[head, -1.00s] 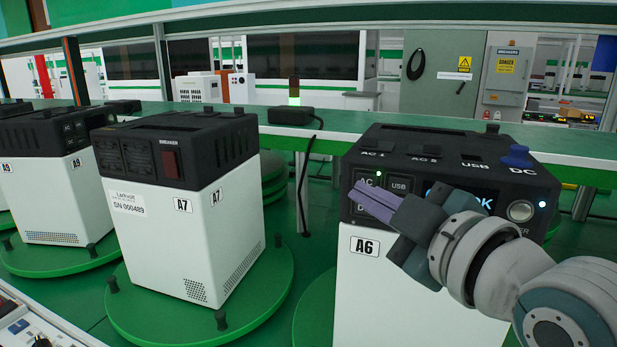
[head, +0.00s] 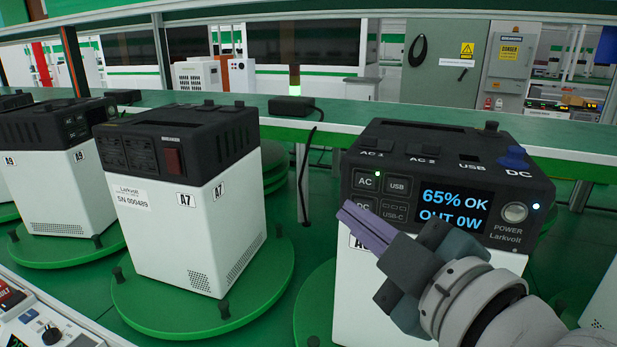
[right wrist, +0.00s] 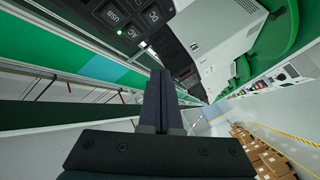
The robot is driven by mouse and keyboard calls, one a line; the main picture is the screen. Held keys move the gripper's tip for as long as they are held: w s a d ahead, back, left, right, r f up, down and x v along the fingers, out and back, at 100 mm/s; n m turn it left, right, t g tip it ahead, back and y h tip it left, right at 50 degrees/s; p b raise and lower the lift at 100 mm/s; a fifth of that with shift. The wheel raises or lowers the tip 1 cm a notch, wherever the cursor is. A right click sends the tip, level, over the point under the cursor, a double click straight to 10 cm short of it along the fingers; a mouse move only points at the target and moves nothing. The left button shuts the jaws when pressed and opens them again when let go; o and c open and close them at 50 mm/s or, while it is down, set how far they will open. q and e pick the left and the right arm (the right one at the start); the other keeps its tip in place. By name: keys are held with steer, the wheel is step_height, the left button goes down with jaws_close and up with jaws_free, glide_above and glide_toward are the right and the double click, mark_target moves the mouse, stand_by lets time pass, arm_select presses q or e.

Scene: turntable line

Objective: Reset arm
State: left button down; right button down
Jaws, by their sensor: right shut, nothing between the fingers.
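My right gripper (head: 364,223) is in front of the lower left of the A6 power station in the head view. Its purple-grey fingers are shut with nothing between them and partly cover the A6 label. The A6 unit (head: 415,157) has a black top and white body. Its lit screen (head: 452,207) reads "65% OK" and "OUT 0W", and the AC button (head: 366,181) has a green light beside it. In the right wrist view the shut fingers (right wrist: 160,78) point toward the units, with the AC and USB buttons at upper left. My left gripper is not in view.
Unit A7 (head: 175,235) stands on a green turntable (head: 270,285) to the left, with unit A9 (head: 60,185) beyond it. A green shelf (head: 350,130) runs behind, holding a black box (head: 292,106) with a cable. A control panel (head: 45,325) is at lower left.

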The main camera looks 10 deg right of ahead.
steer(key=s+d+f+m+g+h, duration=0.1)
steer(key=s+d+f+m+g, duration=0.2)
steer(key=s, duration=0.5)
steer(key=s+d+f+m+g+h, duration=0.1)
steer(key=s+f+m+g, duration=0.3)
steer(key=s+g, duration=0.3)
steer(key=s+d+f+m+g+h, duration=0.1)
steer(key=s+d+f+m+g, duration=0.15)
steer(key=s, duration=0.65)
step_height(320, 180, up, 35)
steer(key=a+p, duration=0.1)
steer(key=p, duration=3.5)
steer(key=shift+w+g, duration=0.2)
steer(key=shift+g, duration=0.15)
steer(key=shift+r+m, duration=0.1)
steer(key=shift+m, duration=0.15)
